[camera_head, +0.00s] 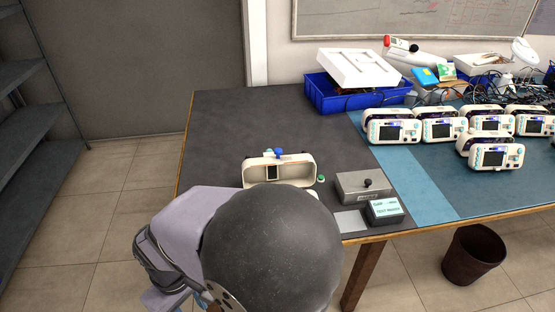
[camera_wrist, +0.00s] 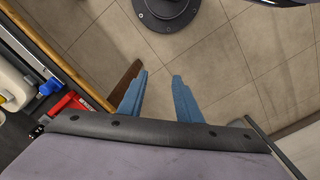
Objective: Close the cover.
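A cream oval housing (camera_head: 309,172) stands on the near part of the dark table in the head view. Its front is open, with a small dark-framed part inside and a blue knob on top. Its lower right is partly hidden by my arm. I cannot tell which part is the cover. In the wrist view, part of a cream device (camera_wrist: 12,82) shows at the left edge, with blue and red parts beside it. My gripper (camera_wrist: 159,75) has its two blue fingers apart, empty, over the floor beyond the table edge. I cannot make it out in the head view.
Several finished-looking devices (camera_head: 490,158) sit on the blue mat (camera_head: 415,180). A blue bin (camera_head: 330,101) is behind. The table's left part is clear.

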